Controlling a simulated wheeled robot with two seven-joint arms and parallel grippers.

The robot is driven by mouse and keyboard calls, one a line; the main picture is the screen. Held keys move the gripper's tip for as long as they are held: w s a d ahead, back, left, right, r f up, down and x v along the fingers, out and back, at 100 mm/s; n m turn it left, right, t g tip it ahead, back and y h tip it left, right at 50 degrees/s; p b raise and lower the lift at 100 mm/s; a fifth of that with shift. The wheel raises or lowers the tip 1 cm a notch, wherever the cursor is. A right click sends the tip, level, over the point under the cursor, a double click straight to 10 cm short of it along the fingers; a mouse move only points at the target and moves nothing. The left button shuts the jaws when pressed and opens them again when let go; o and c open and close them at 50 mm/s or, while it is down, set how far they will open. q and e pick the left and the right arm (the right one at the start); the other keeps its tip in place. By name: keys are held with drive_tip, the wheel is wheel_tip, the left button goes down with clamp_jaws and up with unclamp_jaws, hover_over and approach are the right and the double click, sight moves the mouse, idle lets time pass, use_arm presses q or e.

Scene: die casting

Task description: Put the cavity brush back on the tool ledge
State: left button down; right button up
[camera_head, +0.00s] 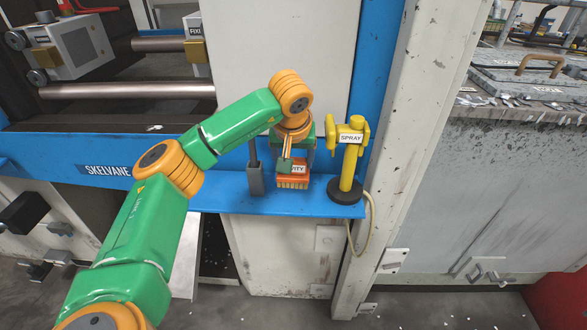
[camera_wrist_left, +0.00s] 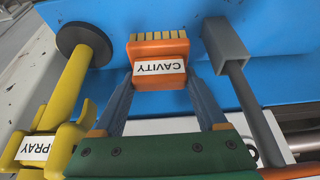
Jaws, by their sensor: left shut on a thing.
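The cavity brush (camera_head: 293,181) is an orange block with yellow bristles and a label, seen in the head view over the blue tool ledge (camera_head: 225,201). My left gripper (camera_head: 286,165) is shut on it from above, bristles downward. In the left wrist view the cavity brush (camera_wrist_left: 160,48) sits between the two fingers of my left gripper (camera_wrist_left: 160,82), its CAVITY label facing the camera. The ledge (camera_wrist_left: 275,32) lies behind the bristles. I cannot tell whether the bristles touch it. My right gripper is in neither view.
A yellow spray tool (camera_head: 350,155) stands in a dark round base right of the brush, with a pale hose hanging below. A grey square holder (camera_head: 255,180) with a dark rod stands close on the left. A white machine panel (camera_head: 285,45) rises behind the ledge.

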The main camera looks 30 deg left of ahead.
sight(294, 174)
use_arm(q)
wheel_tip(294, 174, down, 4)
drive_tip(key=shift+r+p, duration=0.1)
drive_tip(key=shift+p, duration=0.45)
drive_tip(key=shift+f+p, duration=0.25)
drive_tip(key=shift+p, duration=0.05)
drive_tip(key=shift+f, duration=0.1)
drive_tip(key=shift+c, duration=1.8)
unclamp_jaws()
drive_tip(key=o, duration=0.3)
drive_tip(key=shift+o, duration=0.3)
drive_tip(key=shift+w+a+f, duration=0.1)
drive_tip(key=shift+w, duration=0.1)
drive_tip(key=b+v, duration=0.2)
drive_tip(key=v, duration=1)
